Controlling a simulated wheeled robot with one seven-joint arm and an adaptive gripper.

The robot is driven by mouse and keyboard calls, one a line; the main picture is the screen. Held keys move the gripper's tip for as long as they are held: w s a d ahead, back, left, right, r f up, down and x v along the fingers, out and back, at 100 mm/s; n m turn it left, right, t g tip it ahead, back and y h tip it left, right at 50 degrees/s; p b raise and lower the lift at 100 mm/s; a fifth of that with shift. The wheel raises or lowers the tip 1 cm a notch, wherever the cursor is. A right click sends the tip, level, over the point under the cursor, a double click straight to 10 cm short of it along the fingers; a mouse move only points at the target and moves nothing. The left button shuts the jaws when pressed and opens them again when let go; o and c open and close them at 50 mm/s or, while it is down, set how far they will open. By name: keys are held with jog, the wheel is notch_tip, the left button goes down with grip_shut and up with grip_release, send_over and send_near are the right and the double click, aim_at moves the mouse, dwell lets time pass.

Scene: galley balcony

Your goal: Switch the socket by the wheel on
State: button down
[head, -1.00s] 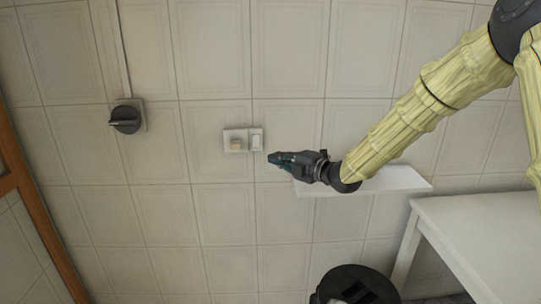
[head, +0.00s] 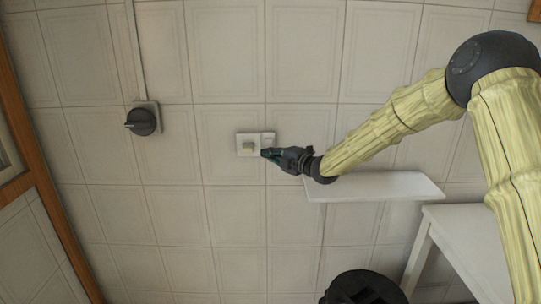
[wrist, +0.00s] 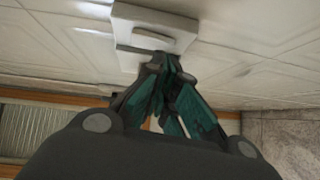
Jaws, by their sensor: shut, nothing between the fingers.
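A white wall plate (head: 243,145) is on the tiled wall, with a raised square part at its left and a light rocker at its right. The plate also shows in the wrist view (wrist: 125,15). My gripper (head: 264,153) is shut and empty, its tips at the lower right of the plate, over or very near the rocker. In the wrist view the teal fingers (wrist: 160,62) meet close below the plate; I cannot tell if they touch it. A dark round knob (head: 141,121) on a grey plate, which may be the wheel, is on the wall to the left.
A white shelf (head: 375,187) sticks out from the wall below my forearm. A white table (head: 470,225) stands at the right and a black round bin (head: 362,287) at the bottom. The wall between knob and plate is clear.

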dwell(0.4)
jog(key=shift+w+f+b, duration=0.15)
jog(key=shift+w+b, duration=0.2)
jog(key=shift+b, duration=0.55)
jog(key=s+d+f+b, duration=0.1)
jog(key=s+d+b, duration=0.1)
jog(key=s+d, duration=0.5)
jog(key=s, duration=0.4)
jog(key=shift+f+b, duration=0.25)
jog(key=shift+b, duration=0.05)
jog(key=shift+d, duration=0.1)
